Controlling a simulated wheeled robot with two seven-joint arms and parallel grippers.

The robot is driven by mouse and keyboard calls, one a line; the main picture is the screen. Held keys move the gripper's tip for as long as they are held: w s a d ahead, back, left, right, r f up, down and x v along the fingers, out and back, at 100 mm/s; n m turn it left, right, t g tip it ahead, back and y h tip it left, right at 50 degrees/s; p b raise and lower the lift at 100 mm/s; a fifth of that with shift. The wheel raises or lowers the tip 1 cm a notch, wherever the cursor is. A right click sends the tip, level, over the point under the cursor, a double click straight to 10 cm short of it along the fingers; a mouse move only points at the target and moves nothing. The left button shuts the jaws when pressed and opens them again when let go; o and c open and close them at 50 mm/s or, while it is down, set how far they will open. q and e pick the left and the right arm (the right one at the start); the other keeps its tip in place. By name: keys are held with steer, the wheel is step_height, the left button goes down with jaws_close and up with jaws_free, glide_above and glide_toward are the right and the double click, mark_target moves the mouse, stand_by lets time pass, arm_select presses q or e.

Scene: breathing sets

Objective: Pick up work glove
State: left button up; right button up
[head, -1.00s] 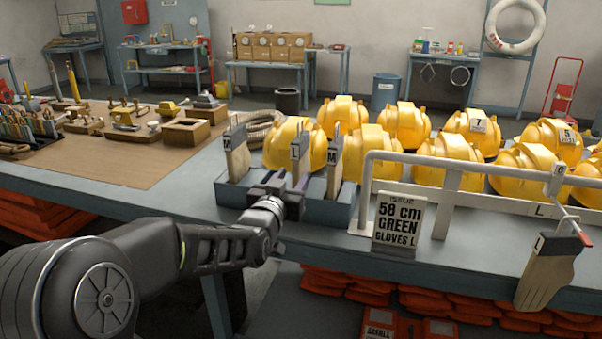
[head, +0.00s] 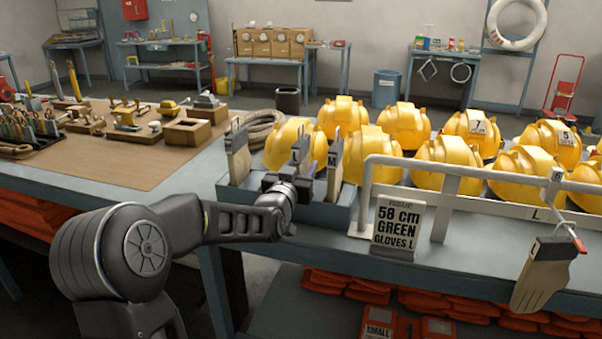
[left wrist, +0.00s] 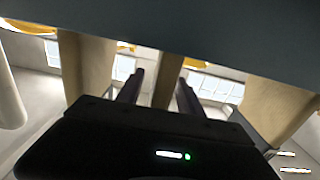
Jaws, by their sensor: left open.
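Beige work gloves stand upright in a grey rack (head: 330,213) at the bench's front: a left glove (head: 239,163) and a right glove (head: 335,168) tagged M. The middle glove is mostly hidden behind my left gripper (head: 302,150) in the head view. In the left wrist view this middle glove (left wrist: 168,82) shows between the two open fingers; contact cannot be told. Neighbouring gloves stand on either side, a left-hand one (left wrist: 85,65) and a right-hand one (left wrist: 277,108). Another glove (head: 541,277) hangs from the white rail's right end. My right gripper is not in view.
Several yellow helmets (head: 445,160) stand close behind the rack. A white rail (head: 450,210) and a sign (head: 397,228) reading "58 cm GREEN GLOVES L" stand to its right. A brown mat (head: 130,170) with tools lies left. Orange items (head: 400,300) lie below.

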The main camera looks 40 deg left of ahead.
arm_select(q)
steer(key=shift+c, duration=0.4)
jaws_close()
stand_by(0.5)
